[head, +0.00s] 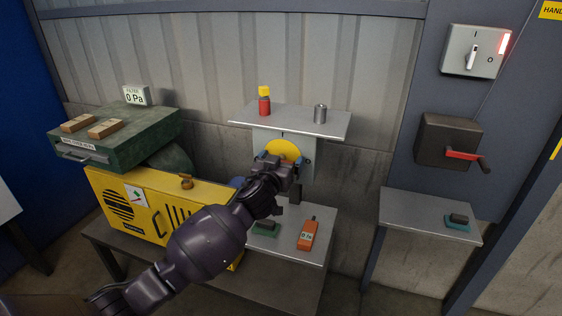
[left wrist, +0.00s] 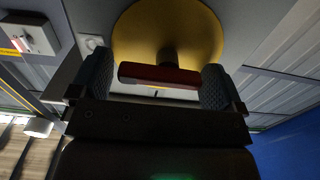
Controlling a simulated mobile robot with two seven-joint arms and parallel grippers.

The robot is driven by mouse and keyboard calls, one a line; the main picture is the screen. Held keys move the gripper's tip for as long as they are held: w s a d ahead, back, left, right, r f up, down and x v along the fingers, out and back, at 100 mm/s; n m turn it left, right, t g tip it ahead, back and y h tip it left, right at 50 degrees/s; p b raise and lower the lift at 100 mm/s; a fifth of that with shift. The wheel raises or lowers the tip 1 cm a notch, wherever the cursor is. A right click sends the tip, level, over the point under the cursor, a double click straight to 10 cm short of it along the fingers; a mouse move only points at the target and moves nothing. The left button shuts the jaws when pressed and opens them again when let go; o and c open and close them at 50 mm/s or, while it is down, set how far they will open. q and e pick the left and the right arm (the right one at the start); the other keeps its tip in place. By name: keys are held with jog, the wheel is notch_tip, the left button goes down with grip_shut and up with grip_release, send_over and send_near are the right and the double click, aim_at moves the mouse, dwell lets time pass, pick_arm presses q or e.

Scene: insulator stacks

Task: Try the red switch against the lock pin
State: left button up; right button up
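The red switch (left wrist: 160,76) is a short red bar on a stem in front of a round yellow plate (left wrist: 190,22) in the left wrist view. The yellow plate also shows in the head view (head: 284,148), on a grey panel under a small shelf. My left gripper (left wrist: 157,82) has one finger at each end of the red bar, seemingly closed against it. In the head view my left gripper (head: 284,166) is in front of the plate and hides the red switch. I cannot make out the lock pin for certain. My right gripper is in neither view.
The shelf (head: 325,124) above holds a red and yellow bottle (head: 264,101) and a metal cylinder (head: 320,113). An orange meter (head: 307,234) lies on the bench below. A yellow machine (head: 118,208) stands left. A red-handled crank box (head: 448,140) is right.

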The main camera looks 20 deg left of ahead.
pick_arm(q)
jog(key=c, duration=0.7)
jog(key=shift+n, duration=0.8)
jog(key=o, duration=0.9)
jog(key=shift+r, duration=0.1)
jog(key=shift+c, duration=0.2)
jog(key=s, duration=1)
jog(key=shift+s+a+b, duration=0.25)
jog(key=shift+s+b, duration=0.05)
jog(key=shift+s, duration=0.1)
